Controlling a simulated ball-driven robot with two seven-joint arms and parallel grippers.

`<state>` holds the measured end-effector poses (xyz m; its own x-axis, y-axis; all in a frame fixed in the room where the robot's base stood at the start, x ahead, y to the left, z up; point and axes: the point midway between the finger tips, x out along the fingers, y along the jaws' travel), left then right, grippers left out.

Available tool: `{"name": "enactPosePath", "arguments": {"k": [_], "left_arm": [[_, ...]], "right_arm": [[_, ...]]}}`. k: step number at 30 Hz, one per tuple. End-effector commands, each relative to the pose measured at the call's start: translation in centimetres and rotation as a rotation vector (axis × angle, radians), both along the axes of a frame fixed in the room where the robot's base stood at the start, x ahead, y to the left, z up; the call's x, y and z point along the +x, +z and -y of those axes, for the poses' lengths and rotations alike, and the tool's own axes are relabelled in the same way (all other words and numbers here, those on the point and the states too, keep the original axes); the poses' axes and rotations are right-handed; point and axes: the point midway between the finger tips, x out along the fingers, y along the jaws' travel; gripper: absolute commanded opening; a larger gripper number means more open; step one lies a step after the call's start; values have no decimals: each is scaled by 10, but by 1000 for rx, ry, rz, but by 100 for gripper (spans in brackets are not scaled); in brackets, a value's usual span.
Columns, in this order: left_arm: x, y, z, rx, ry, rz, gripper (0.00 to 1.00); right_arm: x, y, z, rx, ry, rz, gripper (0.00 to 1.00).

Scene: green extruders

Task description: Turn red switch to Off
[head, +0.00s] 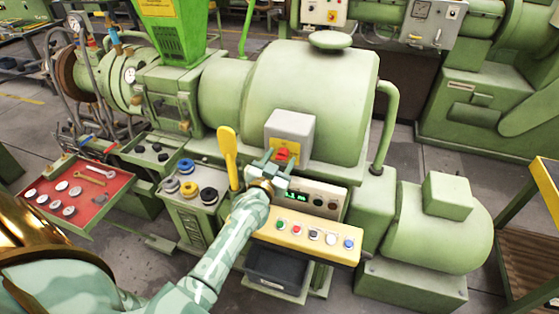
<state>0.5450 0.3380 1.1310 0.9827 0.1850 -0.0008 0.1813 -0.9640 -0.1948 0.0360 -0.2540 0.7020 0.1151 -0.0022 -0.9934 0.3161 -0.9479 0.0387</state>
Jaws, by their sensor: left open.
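The red switch (282,154) sits on the front of a grey box (291,130) mounted on the large green machine drum. My left gripper (271,158) is open at the front of this box, with its fingertips close around or beside the switch. I cannot tell whether the fingers touch it. The fingers hide part of the switch, so its setting cannot be read. My right gripper does not show.
A yellow lever (228,155) stands upright just left of my gripper. Below are a digital display panel (312,198) and a yellow button panel (306,236). A red tray with tools (76,190) is at the left.

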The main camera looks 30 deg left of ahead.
Motion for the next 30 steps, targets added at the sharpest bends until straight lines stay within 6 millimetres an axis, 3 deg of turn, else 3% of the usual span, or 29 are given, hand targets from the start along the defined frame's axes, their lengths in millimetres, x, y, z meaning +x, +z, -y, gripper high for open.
{"name": "enactPosePath", "arguments": {"k": [2,6,19,30], "left_arm": [[0,0,0,0,0,0,46],[0,0,0,0,0,0,8],[0,1,-1,-59,0,15,8],[0,2,0,-333,-1,81,8]], "right_arm": [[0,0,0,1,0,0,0],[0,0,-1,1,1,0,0],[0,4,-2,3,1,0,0],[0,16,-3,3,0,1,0]]}}
